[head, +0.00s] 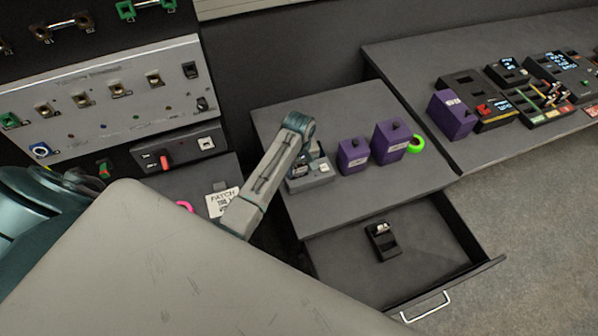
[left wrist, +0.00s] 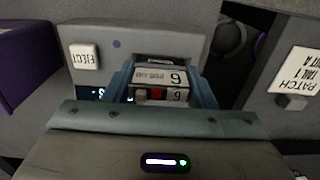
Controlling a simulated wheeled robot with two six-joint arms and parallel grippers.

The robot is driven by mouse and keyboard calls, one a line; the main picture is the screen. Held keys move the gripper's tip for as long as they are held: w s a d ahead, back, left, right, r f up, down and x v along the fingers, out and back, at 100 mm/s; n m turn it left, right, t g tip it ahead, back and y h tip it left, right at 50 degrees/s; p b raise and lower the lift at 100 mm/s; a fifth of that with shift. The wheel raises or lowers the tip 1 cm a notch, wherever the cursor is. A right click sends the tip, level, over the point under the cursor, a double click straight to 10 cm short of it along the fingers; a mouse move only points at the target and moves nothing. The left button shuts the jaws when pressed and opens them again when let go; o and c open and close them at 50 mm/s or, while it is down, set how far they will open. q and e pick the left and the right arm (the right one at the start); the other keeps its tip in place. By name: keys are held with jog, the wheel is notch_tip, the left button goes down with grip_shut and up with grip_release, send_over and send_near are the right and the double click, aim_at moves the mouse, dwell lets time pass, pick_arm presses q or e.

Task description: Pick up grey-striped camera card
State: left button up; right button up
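A small card (left wrist: 160,77) with a pale label and the figure 6 shows between my left gripper's blue fingers in the left wrist view. It is at a grey reader box (left wrist: 110,45) with an EJECT button. A red patch shows just below the label; I cannot make out a grey stripe. My left gripper (left wrist: 165,88) has one finger on each side of the card, very close to it; I cannot tell whether they press on it. In the head view my left arm reaches down to the grey reader (head: 311,183) on the middle bench, its fingers mostly hidden. My right gripper is not in view.
Two purple boxes (head: 353,155) (head: 390,142) and a green ring (head: 416,144) stand right of the reader. An open drawer (head: 345,275) below holds a small black device (head: 382,240). A patch panel (head: 105,95) is at left; a bench (head: 420,65) with more gear is at right.

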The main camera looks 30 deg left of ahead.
pick_arm(q)
jog(key=shift+c, duration=0.6)
jog(key=shift+r, duration=0.2)
